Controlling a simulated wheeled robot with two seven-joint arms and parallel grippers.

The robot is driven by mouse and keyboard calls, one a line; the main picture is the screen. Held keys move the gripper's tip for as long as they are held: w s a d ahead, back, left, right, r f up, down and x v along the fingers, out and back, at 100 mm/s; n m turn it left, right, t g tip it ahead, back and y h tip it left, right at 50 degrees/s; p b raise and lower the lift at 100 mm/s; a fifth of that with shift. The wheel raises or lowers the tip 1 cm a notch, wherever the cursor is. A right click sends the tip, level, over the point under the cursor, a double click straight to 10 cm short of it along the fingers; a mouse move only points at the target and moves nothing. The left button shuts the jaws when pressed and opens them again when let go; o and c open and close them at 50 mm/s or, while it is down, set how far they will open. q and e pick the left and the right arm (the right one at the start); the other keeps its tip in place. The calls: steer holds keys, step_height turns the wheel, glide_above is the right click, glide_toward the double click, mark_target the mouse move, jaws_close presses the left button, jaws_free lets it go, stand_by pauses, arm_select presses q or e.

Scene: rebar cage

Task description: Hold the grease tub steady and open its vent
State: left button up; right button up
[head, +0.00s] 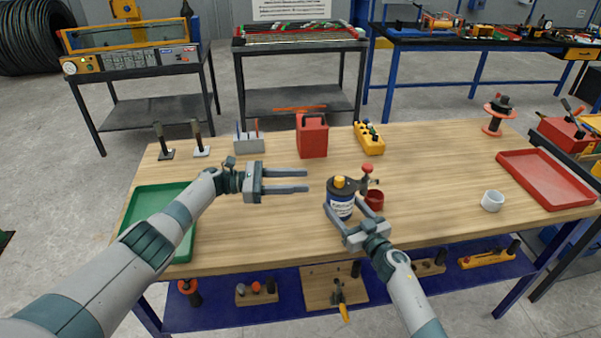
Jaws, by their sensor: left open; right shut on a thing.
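The grease tub (341,204) is a dark blue can with a white label band. It stands upright on the wooden table, right of the middle. A yellow cap (340,182) sits on its top, and I take this to be the vent, though its state is too small to tell. My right gripper (352,216) is shut on the tub from the front, with fingers on either side of it. My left gripper (307,181) is open and empty, left of the tub, its fingers pointing right towards the tub's top without touching it.
A dark stand with a red knob (367,169) and a dark red cup (374,199) are close right of the tub. A green tray (150,203) lies left, a red tray (546,178) right. A red box (312,138) and yellow block (369,140) stand behind. A white cup (492,201) stands right.

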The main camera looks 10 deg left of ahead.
steer(key=o, duration=1.7)
steer(key=shift+d, duration=0.1)
steer(key=v, duration=1.2)
